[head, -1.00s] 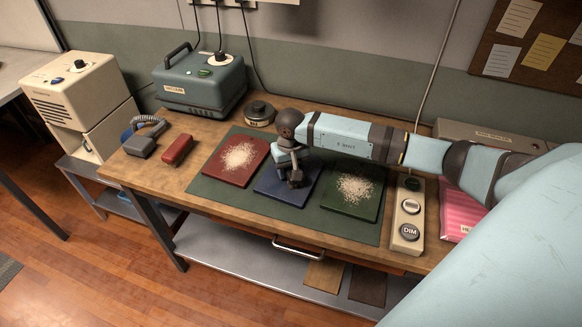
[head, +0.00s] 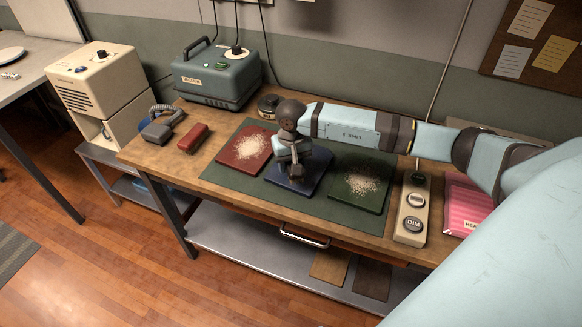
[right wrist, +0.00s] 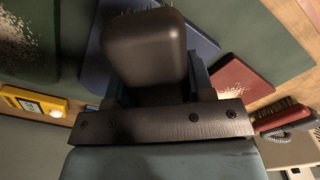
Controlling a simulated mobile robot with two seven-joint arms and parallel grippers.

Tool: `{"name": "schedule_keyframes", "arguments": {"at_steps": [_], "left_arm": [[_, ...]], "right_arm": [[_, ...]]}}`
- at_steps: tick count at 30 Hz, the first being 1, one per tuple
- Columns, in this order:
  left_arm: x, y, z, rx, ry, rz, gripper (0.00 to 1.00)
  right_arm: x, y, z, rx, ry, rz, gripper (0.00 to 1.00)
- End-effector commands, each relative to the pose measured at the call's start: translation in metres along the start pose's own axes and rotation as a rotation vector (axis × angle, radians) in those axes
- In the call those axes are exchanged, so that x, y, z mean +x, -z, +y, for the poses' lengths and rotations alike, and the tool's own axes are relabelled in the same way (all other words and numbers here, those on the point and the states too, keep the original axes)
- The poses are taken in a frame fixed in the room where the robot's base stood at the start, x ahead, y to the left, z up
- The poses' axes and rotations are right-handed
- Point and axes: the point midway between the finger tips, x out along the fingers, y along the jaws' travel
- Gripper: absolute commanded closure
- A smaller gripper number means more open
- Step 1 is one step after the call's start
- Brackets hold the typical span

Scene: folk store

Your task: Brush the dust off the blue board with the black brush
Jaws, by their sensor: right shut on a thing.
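The blue board (head: 313,180) lies on the green mat, between a red board and a green board. My right gripper (head: 293,172) is low over it, on its left part in the head view, and hides some of it. In the right wrist view the gripper is shut on the black brush (right wrist: 145,45), with the blue board (right wrist: 101,65) beyond it. I cannot tell whether the bristles touch the board. No pale dust shows on the visible parts of the blue board. My left gripper is not in view.
The red board (head: 232,160) and green board (head: 350,199) carry pale dust. A red brush (head: 193,138) and grey hose nozzle (head: 157,131) lie left of the mat (head: 219,173). A green machine (head: 217,75) stands behind; a dimmer box (head: 411,215) stands right.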

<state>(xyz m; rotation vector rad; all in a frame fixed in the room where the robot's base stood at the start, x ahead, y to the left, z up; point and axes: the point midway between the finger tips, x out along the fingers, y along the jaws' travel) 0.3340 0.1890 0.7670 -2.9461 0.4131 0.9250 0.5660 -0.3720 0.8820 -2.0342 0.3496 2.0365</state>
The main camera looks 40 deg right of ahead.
Motion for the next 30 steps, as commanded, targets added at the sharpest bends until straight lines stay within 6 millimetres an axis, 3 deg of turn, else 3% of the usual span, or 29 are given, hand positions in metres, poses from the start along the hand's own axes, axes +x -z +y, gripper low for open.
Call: {"name": "schedule_keyframes", "arguments": {"at_steps": [13,30], "left_arm": [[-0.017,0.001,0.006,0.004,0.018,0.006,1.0],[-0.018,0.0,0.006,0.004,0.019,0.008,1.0]], "right_arm": [[-0.042,0.0,-0.001,-0.001,0.0,0.003,0.81],[-0.044,-0.001,-0.001,0.0,-0.001,0.002,0.81]]}}
